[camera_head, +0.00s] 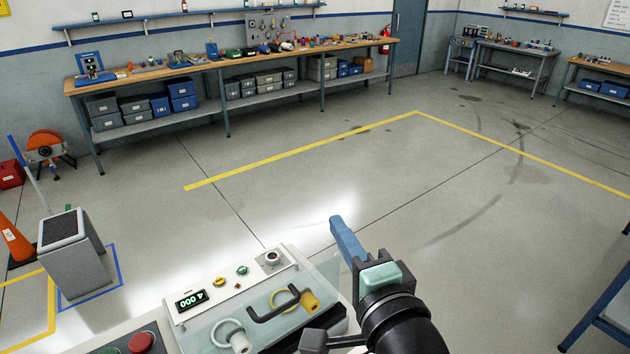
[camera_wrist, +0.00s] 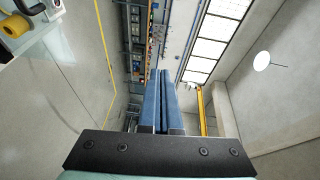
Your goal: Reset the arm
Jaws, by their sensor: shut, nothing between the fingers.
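My gripper (camera_head: 346,240) reaches up from the bottom middle of the head view, over the right side of a control panel. Its blue fingers lie together with nothing between them. The wrist view also shows the shut blue fingers (camera_wrist: 161,100) pointing ahead towards the room. My black wrist and the teal-topped gripper body are at the lower right of the panel. The fingers appear apart from the panel, though the exact gap is hard to tell.
A grey pedestal (camera_head: 75,265) stands left. A long workbench (camera_head: 240,62) lines the back wall. The middle floor is clear. A blue frame (camera_head: 605,315) stands right.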

